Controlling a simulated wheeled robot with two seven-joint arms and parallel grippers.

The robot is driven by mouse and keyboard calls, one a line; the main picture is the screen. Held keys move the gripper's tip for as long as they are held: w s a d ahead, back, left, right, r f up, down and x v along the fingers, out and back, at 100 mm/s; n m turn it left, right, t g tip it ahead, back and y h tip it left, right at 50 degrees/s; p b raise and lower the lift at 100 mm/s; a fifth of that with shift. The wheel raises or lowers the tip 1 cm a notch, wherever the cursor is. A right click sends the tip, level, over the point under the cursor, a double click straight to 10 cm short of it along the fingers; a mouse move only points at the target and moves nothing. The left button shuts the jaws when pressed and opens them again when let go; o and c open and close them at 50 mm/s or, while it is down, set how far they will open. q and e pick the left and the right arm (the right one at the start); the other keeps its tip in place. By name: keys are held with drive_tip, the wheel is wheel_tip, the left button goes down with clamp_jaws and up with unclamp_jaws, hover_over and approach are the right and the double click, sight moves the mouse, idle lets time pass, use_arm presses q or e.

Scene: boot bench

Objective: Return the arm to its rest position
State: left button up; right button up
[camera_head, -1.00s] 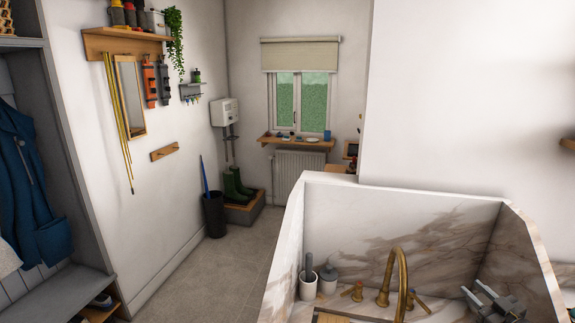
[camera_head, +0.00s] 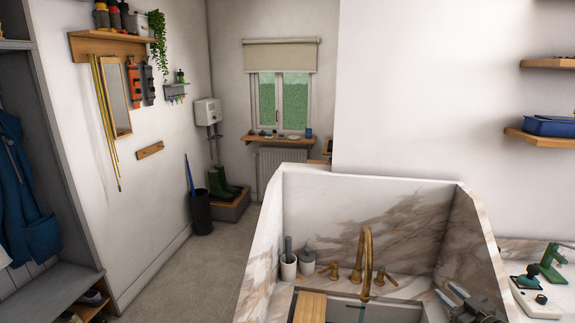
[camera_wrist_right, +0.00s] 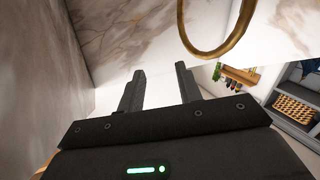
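My right gripper (camera_head: 447,291) is at the lower right of the head view, over the right side of the marble-lined sink (camera_head: 424,205). It is to the right of the brass faucet (camera_head: 368,242). In the right wrist view, its two dark fingers (camera_wrist_right: 160,78) stand apart with nothing between them. The brass faucet spout (camera_wrist_right: 222,50) curves close in front of the fingers there. My left gripper is not in view.
Marble walls enclose the sink at the back and sides. A wooden board (camera_head: 310,306) lies at the sink's front left, near a white cup (camera_head: 288,268) and a grey jar (camera_head: 307,262). Open floor (camera_head: 178,276) is at left.

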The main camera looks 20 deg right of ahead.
drive_tip(key=s+a+f+g+h, duration=0.1)
drive_tip(key=s+a+f+g, duration=0.25)
drive_tip(key=a+f, duration=0.4)
drive_tip(key=s+a+f+g+h, duration=0.1)
drive_tip(key=s+a+f+g, duration=0.3)
drive_tip(key=a, duration=0.7)
drive_tip(key=s+a+g+y, duration=0.2)
drive_tip(key=s+a+g, duration=0.4)
drive_tip(key=s+a, duration=1.2)
wheel_tip(320, 180, down, 38)
drive_tip(key=s+g+b, duration=0.1)
drive_tip(key=s+b, duration=0.1)
drive_tip(key=b, duration=1)
use_arm(q)
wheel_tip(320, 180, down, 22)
drive_tip(key=b, duration=1)
use_arm(e)
drive_tip(key=s+d+f, duration=0.2)
drive_tip(key=s+f, duration=0.6)
drive_tip(key=f, duration=0.4)
drive_tip(key=s+d+f+g, duration=0.1)
drive_tip(key=s+f, duration=0.7)
drive_tip(key=f, duration=0.5)
drive_tip(key=shift+s+d, duration=0.35)
drive_tip(key=shift+s, duration=0.05)
